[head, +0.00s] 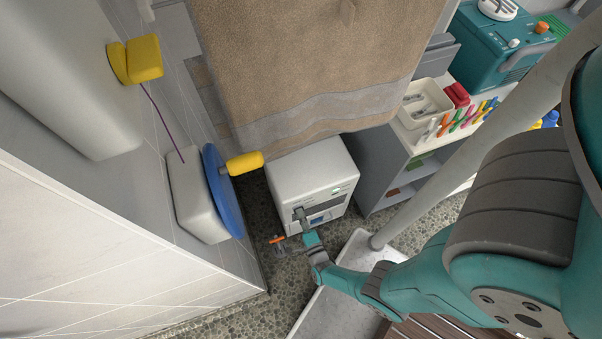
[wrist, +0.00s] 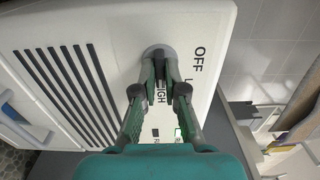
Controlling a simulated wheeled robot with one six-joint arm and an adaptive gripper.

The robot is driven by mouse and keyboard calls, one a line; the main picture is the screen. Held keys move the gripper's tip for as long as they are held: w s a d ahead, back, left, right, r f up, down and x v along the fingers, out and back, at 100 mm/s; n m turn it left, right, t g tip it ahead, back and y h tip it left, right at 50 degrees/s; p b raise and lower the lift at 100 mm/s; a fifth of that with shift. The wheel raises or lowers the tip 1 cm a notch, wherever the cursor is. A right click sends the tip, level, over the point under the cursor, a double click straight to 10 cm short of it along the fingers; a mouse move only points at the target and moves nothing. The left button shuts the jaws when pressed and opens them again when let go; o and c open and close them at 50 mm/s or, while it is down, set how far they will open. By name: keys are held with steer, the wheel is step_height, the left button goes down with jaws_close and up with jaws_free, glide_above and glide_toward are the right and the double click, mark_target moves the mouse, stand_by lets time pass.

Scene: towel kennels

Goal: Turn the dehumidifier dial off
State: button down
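The white dehumidifier (head: 312,172) stands on the pebbled floor below a hanging towel in the head view. Its front panel (wrist: 110,25) fills much of the wrist view, with dark vent slots, printed OFF and HIGH, and a partly hidden label starting with L. The dark grey round dial (wrist: 158,51) sits beside these labels. My gripper (wrist: 159,68) is at the dial, its two fingers closed in on either side of the dial's dark grip. The fingers cover part of the dial, so I cannot tell its exact setting. A small green light (wrist: 178,132) shows on the panel.
The brown towel (head: 310,60) hangs above and behind the dehumidifier. A grey shelf unit (head: 385,170) stands close on its right. A blue disc (head: 222,190) with a yellow handle is on the left. A pale tray (head: 335,295) lies in front, below my arm.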

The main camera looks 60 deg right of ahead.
steer(key=shift+n, duration=0.4)
steer(key=n, duration=1.7)
stand_by(0.7)
steer(key=c, duration=1.2)
jaws_free()
steer(key=shift+c, duration=0.2)
steer(key=v, duration=0.7)
